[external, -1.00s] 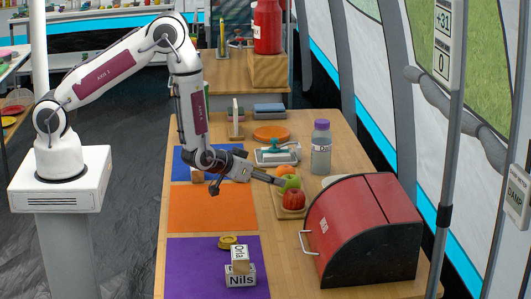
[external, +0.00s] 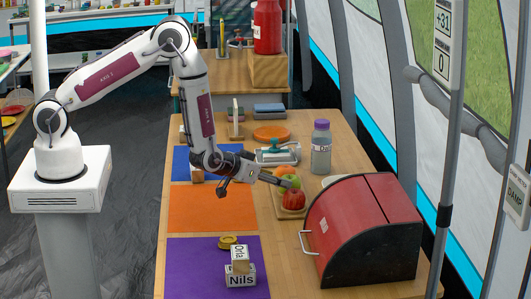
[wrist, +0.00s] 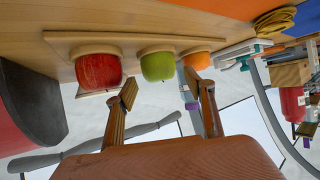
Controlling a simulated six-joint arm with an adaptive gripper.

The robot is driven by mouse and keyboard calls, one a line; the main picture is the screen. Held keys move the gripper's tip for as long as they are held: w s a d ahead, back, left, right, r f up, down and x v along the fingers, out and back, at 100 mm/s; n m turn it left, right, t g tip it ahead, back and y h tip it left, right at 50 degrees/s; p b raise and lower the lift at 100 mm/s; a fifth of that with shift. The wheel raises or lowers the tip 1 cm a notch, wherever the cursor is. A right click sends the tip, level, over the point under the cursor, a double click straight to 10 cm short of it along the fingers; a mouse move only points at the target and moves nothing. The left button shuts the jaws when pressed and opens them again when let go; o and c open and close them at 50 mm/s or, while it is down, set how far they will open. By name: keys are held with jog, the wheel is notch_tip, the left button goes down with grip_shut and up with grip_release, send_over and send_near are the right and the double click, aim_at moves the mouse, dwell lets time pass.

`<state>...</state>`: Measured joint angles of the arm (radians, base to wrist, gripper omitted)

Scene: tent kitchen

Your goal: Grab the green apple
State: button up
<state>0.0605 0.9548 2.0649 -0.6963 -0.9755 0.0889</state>
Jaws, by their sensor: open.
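The green apple (external: 295,181) sits on a wooden board between a red apple (external: 293,199) and an orange (external: 285,170). My gripper (external: 287,184) is at its left side and hides part of it in the external view. In the wrist view, which looks upside down, my gripper (wrist: 160,88) has its two fingers apart and empty. There the green apple (wrist: 158,64) shows beyond the fingertips, roughly between them. The red apple (wrist: 98,68) lies to its left and the orange (wrist: 196,60) to its right. I cannot tell whether a finger touches the apple.
A red bread box (external: 365,225) with a handle stands close in front of the fruit. A bottle with a purple cap (external: 321,150) and a tray with a teal-handled tool (external: 277,154) stand behind. Blocks (external: 241,268) lie on the purple mat (external: 190,270).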

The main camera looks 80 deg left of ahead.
jog(key=shift+x, duration=2.5)
jog(key=shift+w, duration=0.15)
jog(key=c, duration=0.9)
